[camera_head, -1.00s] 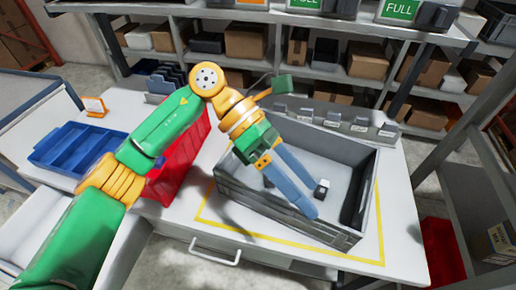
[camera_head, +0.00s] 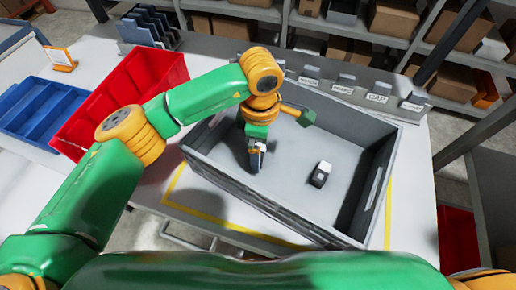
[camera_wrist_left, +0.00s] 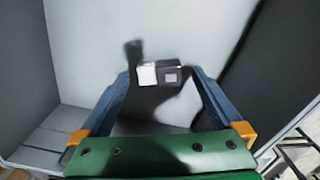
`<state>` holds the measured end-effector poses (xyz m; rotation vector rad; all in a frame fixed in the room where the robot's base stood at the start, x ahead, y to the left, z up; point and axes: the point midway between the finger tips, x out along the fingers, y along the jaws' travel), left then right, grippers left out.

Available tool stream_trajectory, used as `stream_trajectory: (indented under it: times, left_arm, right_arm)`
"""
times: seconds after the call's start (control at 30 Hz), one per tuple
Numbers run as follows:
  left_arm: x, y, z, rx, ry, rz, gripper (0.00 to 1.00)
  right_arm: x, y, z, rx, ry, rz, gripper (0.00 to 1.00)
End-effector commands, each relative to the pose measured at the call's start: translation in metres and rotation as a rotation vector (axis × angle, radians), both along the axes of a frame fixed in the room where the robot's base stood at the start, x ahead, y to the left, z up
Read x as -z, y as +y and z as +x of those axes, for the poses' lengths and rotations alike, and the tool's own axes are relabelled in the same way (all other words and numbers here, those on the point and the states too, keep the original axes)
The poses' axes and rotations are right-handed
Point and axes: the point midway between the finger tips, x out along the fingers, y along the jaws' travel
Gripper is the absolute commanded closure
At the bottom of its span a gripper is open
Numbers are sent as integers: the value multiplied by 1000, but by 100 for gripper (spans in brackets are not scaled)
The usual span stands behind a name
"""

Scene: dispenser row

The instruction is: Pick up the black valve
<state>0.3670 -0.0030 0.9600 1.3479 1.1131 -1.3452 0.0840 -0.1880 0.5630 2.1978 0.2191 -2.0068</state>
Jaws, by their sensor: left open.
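A small black block with a white end, which looks like the black valve (camera_head: 321,174), lies on the floor of the grey crate (camera_head: 250,206), right of the middle. My left gripper (camera_head: 256,168) points down into the crate, to the left of the block in the head view and apart from it. In the left wrist view the black valve (camera_wrist_left: 172,73) lies beyond the open blue fingers, centred between their tips, with nothing held. My right gripper is not in view.
The crate's walls (camera_head: 374,190) surround the block. A red bin (camera_head: 160,68) and a blue tray (camera_head: 45,112) stand to the left. A row of grey labelled dispensers (camera_head: 345,84) runs behind the crate, with shelves of boxes (camera_head: 392,20) beyond.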

Motion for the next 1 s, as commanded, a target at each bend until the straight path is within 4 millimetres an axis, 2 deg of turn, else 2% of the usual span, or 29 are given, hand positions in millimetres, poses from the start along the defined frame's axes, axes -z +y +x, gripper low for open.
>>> stream_trajectory:
  times: [0.1,0.3,0.6,0.63,0.87,1.0]
  left_arm:
    - [11,0,0,0,1,0,0]
    - [14,0,0,0,0,-1,0]
    - [14,0,0,0,0,-2,81]
    - [13,0,0,0,0,-2,84]
    - [12,0,0,0,-1,-2,84]
    - [-6,0,1,0,-5,-4,84]
  right_arm:
    - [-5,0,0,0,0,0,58]
    - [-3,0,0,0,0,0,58]
    - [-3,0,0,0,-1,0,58]
    - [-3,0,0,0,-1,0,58]
    - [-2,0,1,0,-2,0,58]
    - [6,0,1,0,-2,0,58]
